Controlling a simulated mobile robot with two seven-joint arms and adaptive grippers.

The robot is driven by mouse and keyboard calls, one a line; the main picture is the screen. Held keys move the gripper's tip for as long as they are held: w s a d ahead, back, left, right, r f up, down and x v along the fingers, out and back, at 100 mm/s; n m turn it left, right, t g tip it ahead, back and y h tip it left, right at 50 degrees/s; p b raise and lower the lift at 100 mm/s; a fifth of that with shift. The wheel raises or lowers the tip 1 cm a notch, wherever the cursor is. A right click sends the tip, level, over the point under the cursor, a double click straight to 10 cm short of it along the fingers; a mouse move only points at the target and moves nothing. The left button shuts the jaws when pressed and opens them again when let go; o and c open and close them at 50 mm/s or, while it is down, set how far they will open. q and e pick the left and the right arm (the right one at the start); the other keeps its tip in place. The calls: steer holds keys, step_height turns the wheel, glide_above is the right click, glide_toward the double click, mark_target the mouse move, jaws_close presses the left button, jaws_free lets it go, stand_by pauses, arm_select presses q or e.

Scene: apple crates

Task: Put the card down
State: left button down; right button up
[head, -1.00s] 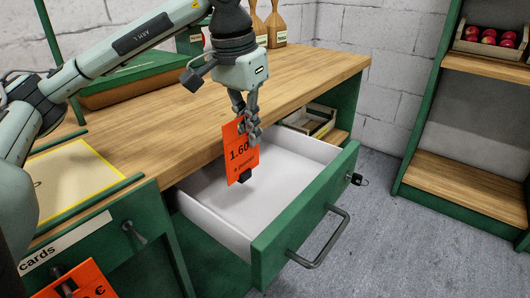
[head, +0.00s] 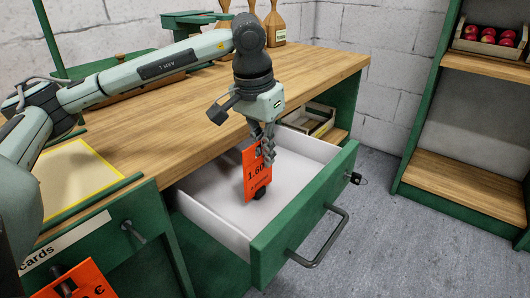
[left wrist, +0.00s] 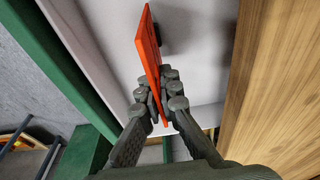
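The orange-red price card (head: 254,178) reads 1.60 and hangs upright over the open white drawer (head: 221,204), with a small black piece at its lower end. My left gripper (head: 265,147) is shut on the card's upper end. In the left wrist view the card (left wrist: 148,45) shows nearly edge-on between the fingers of my left gripper (left wrist: 160,103). The card's lower end is low within the drawer's outline; I cannot tell whether it touches the drawer floor. My right gripper is not in view.
The drawer's green front (head: 303,220) has a grey handle. The wooden counter (head: 180,125) lies behind it. Another orange card (head: 85,283) is at lower left, below a "cards" label. A small crate (head: 309,119) is beyond the drawer. Shelves (head: 470,180) stand at right.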

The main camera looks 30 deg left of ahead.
arm_select(q)
steer(key=c, duration=2.2)
jaws_free()
steer(key=shift+f, duration=0.1)
steer(key=o, duration=0.5)
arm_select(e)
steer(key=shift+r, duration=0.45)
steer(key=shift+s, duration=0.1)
arm_select(q)
steer(key=r, duration=0.3)
steer(key=s+r, duration=0.1)
steer(key=r, duration=0.3)
steer(key=s+r, duration=0.1)
steer(key=r, duration=0.3)
steer(key=shift+r+p, duration=0.2)
steer(key=shift+p, duration=0.15)
steer(key=shift+r, duration=0.4)
steer(key=shift+a, duration=0.1)
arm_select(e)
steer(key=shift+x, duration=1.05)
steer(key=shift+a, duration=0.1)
